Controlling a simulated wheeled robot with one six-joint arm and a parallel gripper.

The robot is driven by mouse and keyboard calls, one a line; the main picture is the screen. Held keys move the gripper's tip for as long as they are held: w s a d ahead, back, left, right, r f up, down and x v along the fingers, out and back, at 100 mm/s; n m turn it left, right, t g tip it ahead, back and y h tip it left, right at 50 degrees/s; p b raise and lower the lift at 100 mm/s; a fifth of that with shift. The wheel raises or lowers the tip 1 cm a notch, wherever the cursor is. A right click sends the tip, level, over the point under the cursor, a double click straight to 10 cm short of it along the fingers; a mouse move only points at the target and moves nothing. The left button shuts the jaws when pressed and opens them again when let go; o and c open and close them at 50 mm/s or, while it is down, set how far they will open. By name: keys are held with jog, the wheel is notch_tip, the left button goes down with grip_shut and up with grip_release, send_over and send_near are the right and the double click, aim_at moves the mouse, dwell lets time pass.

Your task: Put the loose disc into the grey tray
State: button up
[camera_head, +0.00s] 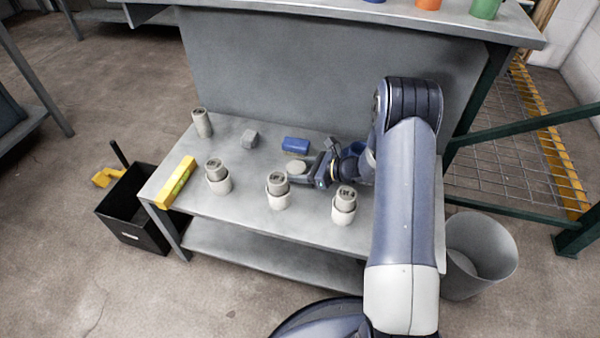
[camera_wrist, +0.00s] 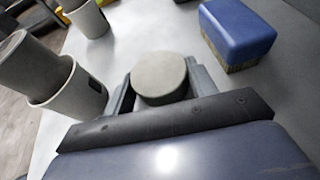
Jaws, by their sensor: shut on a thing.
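The loose disc (camera_head: 296,167) is pale grey-beige and round. In the wrist view the disc (camera_wrist: 159,76) sits between the two fingers of my gripper (camera_wrist: 163,84), which is shut on it. In the head view my gripper (camera_head: 300,170) is low over the grey bench, right of its middle; I cannot tell whether the disc touches the bench top. I cannot make out a grey tray in either view.
Cups holding cylinders (camera_head: 277,190) stand along the bench's front. A black box (camera_head: 130,222) and grey bin (camera_head: 482,250) stand on the floor.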

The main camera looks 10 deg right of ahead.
jog(key=shift+f, duration=0.1)
jog(key=shift+f, duration=0.15)
jog(key=o, duration=1.1)
